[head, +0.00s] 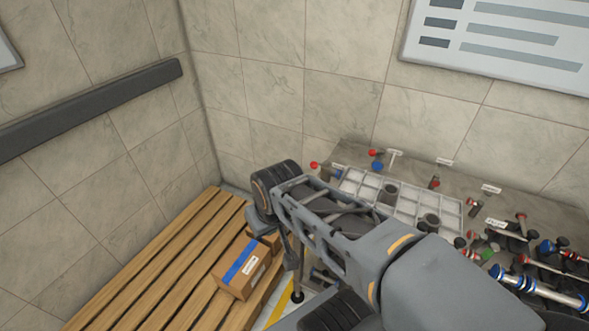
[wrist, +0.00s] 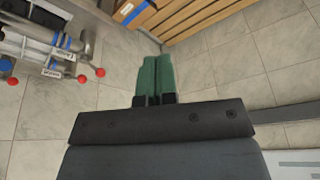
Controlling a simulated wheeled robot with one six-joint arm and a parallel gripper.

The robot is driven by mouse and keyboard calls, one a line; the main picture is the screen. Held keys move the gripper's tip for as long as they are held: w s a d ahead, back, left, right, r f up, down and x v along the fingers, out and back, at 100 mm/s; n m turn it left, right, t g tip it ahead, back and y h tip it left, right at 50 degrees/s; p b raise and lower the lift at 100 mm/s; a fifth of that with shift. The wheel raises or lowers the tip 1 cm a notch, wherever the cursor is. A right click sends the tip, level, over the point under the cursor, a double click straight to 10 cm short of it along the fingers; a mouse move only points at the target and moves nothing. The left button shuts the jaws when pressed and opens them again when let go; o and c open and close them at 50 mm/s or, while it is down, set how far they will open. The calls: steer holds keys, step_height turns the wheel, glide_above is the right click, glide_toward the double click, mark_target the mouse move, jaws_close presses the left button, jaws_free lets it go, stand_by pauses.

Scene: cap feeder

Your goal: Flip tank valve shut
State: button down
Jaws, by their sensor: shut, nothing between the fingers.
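My gripper (wrist: 153,76) shows in the wrist view as two green fingers pressed together, empty, in front of bare tiled surface. To its left are metal valve pipes with lever handles (wrist: 89,48) ending in red balls; one red ball (wrist: 99,72) is nearest the fingers and another (wrist: 82,79) is just beside it. The fingers are apart from both. Small labels hang by them, too small to read, so I cannot tell which is the tank valve. In the head view red knobs (head: 314,165) show at the counter's left end; my arm hides the fingers.
A grey counter (head: 350,150) along the wall bears a pale compartment tray (head: 405,197) and several valves and fittings at right. A wooden slatted platform (head: 150,270) with cardboard boxes (head: 241,268) stands left of my arm. A dark rail (head: 90,108) runs along the left wall.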

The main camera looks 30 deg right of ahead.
steer(key=w+d+r+g+y+b, duration=0.1)
steer(key=w+d+r+y, duration=0.1)
steer(key=w+d, duration=0.95)
steer(key=w+d+f+t+y, duration=0.1)
steer(key=w+d+f, duration=0.1)
steer(key=d, duration=0.8)
steer(key=w+d+f+t+y+b, duration=0.1)
steer(key=w+d+f, duration=0.1)
steer(key=d, duration=0.9)
steer(key=shift+w+f+y, duration=0.3)
steer(key=shift+f+y, duration=0.1)
steer(key=shift+f, duration=0.05)
steer(key=shift+d, duration=0.1)
